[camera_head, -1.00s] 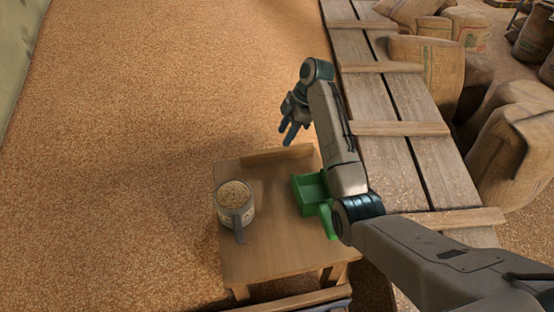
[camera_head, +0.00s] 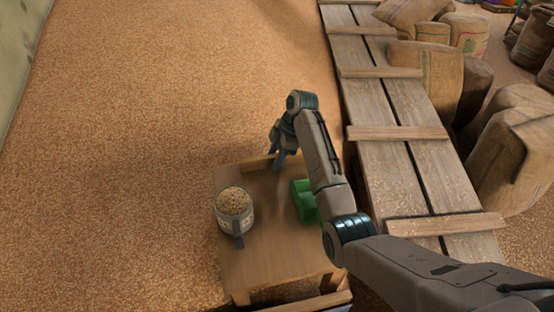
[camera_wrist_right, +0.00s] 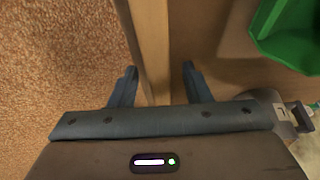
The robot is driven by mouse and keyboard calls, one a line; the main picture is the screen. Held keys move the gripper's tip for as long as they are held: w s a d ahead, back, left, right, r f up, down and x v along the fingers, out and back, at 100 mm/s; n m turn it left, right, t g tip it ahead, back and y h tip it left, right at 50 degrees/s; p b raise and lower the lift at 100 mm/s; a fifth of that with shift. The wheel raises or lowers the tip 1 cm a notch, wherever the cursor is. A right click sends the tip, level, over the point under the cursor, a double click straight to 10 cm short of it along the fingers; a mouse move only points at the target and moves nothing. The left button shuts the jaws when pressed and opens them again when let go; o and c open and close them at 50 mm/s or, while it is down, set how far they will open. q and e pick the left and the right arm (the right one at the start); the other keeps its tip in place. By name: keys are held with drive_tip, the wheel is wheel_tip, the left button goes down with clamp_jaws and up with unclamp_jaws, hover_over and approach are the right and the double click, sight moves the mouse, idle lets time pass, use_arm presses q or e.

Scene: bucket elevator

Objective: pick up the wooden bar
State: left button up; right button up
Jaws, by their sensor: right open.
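The wooden bar (camera_head: 256,164) is a light brown strip along the far edge of a small wooden table (camera_head: 270,262). My right gripper (camera_head: 279,163) is open at the bar, fingers pointing down. In the right wrist view the bar (camera_wrist_right: 152,45) runs upright in the picture between the two open fingers of the right gripper (camera_wrist_right: 158,70). A gap shows on each side, wider on the right. Part of the bar is hidden behind the gripper in the head view. My left gripper is in neither view.
A mug-like container of grain (camera_head: 234,203) stands on the table's left side. A green open container (camera_head: 302,200), partly hidden by my right arm, is on the right. A plank walkway (camera_head: 400,133) and several sacks (camera_head: 425,75) lie to the right. Grain covers the floor left.

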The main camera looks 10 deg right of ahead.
clamp_jaws()
drive_tip(key=shift+r, duration=0.1)
